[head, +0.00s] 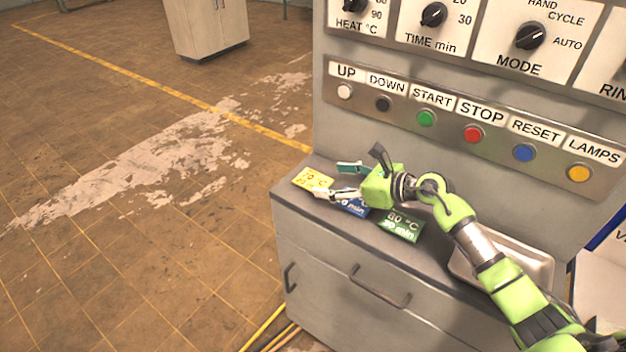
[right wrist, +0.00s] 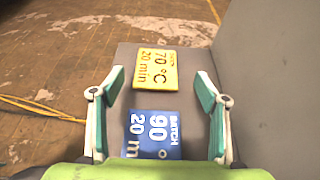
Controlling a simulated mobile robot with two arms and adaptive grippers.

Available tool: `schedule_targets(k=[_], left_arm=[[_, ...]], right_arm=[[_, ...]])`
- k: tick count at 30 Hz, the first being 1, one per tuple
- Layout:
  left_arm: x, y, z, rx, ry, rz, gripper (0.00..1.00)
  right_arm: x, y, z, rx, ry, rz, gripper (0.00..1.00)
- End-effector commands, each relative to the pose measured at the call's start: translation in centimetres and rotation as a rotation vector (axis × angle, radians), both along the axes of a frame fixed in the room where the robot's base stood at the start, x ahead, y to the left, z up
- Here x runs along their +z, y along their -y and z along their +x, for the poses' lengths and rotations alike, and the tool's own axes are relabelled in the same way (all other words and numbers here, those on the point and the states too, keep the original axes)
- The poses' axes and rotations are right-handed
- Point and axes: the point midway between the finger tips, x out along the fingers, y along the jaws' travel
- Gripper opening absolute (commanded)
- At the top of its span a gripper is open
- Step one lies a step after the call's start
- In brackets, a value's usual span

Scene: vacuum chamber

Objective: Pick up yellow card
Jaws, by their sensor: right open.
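The yellow card (head: 312,179) lies flat at the left end of the grey ledge (head: 285,190), below the control panel. In the right wrist view the yellow card (right wrist: 156,70) reads 70 °C, 20 min and lies ahead of the fingertips. My right gripper (head: 336,180) is open and empty above the ledge. In the right wrist view its fingers (right wrist: 160,88) stand wide apart, with the blue card (right wrist: 153,135) between them, nearer the palm. The blue card (head: 352,207) is partly covered by the gripper in the head view. My left gripper is not in view.
A green card (head: 401,225) lies on the ledge to the right of the blue one. A metal tray (head: 545,262) sits further right, partly behind my right arm. The panel with buttons (head: 473,134) rises behind the ledge. Open floor (head: 130,250) lies to the left.

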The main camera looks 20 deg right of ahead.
Motion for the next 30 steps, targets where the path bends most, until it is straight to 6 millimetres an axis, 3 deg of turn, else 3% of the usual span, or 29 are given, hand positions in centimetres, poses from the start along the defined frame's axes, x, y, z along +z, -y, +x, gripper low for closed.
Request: schedule_targets(k=[12, 22, 26, 27, 30], left_arm=[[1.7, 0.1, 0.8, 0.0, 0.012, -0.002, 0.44], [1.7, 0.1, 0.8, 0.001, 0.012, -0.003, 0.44], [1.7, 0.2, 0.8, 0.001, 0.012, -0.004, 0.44], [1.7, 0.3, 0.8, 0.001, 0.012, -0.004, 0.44], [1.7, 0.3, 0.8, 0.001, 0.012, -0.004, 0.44]], right_arm=[[-2.2, -3.0, 3.0, 0.0, 0.0, 0.004, 0.68], [-2.6, -3.3, 3.4, 0.0, 0.0, 0.0, 0.68], [-2.6, -3.3, 3.4, 0.0, 0.001, 0.001, 0.34], [-2.6, -3.3, 3.4, 0.0, 0.001, 0.001, 0.3], [-2.5, -3.2, 3.4, 0.0, 0.001, 0.001, 0.3]])
